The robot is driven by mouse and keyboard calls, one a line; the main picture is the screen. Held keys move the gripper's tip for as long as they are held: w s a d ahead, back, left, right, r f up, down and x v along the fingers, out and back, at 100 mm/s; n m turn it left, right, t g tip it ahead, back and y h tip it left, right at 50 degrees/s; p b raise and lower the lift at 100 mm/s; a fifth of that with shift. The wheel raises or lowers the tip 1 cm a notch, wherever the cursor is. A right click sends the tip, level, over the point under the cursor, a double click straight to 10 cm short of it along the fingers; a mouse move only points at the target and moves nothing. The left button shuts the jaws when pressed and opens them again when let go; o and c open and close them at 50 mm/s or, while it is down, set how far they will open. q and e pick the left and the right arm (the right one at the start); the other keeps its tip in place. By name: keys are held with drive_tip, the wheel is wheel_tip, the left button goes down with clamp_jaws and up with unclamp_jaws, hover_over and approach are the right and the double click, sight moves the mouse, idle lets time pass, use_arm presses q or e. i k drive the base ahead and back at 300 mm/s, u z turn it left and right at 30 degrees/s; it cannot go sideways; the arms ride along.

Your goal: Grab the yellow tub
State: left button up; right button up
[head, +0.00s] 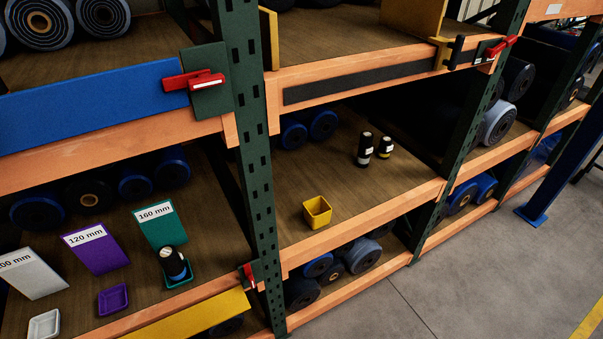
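The yellow tub (317,212) is a small square open-topped container. It stands upright on the wooden middle shelf (345,180), close to the shelf's orange front beam. It looks empty, though its bottom is only partly visible. Nothing touches it. Neither of my grippers shows in the head view.
A green post (258,190) stands left of the tub. Two black bottles (365,150) (385,147) stand behind it to the right, with blue rolls (308,128) farther back. The left shelf holds a teal tray (178,278) with a black item, a purple tray (113,299) and a white tray (44,324).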

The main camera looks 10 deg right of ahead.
sight(317, 211)
drive_tip(key=u, duration=0.4)
drive_tip(key=i, duration=0.95)
drive_tip(key=z, duration=0.45)
